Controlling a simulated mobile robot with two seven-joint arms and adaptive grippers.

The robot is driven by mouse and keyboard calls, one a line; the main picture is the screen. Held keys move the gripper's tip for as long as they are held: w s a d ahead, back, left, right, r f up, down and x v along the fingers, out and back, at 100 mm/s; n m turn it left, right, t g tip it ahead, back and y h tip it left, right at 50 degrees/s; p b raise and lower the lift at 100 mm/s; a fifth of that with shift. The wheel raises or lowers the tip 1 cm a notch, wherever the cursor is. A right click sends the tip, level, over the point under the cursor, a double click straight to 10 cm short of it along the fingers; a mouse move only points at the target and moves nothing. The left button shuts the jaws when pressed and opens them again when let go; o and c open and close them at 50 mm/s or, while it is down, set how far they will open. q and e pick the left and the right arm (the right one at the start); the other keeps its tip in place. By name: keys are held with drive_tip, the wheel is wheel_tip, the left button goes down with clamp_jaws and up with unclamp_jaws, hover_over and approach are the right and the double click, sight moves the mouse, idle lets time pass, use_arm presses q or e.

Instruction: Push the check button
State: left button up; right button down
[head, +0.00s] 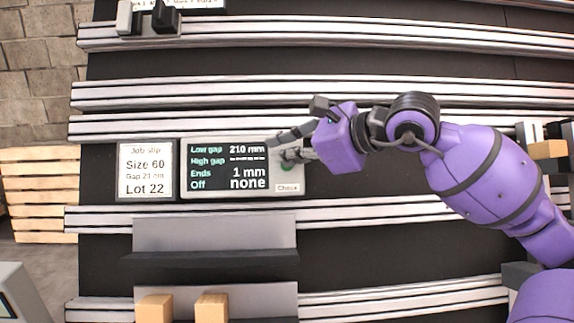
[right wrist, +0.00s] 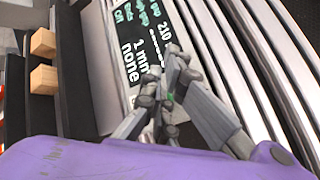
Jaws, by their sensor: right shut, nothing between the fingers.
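The grey check panel (head: 287,145) carries a dark display (head: 226,166) reading low gap 210 mm, ends 1 mm, off none. At its right end is a green button (head: 288,167), above a label reading "Check". My right gripper (head: 277,147) is shut and empty, its fingertips over the panel beside the button, partly covering the button's upper edge. I cannot tell whether it touches. In the right wrist view the fingers (right wrist: 167,66) cover most of that end of the panel, and a bit of green (right wrist: 170,96) shows between them. My left gripper is not in view.
A job slip (head: 145,170) reading size 60, gap 21 cm, lot 22 stands left of the display. Pale metal rails (head: 400,32) cross the dark bed. Wooden blocks (head: 212,307) sit at the bottom, and a wooden pallet (head: 38,190) lies at the left.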

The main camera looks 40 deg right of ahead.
idle(0.4)
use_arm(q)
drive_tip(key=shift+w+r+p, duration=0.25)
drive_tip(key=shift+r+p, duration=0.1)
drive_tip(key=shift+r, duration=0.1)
use_arm(e)
drive_tip(key=shift+s+a+r, duration=0.4)
drive_tip(key=shift+s, duration=0.25)
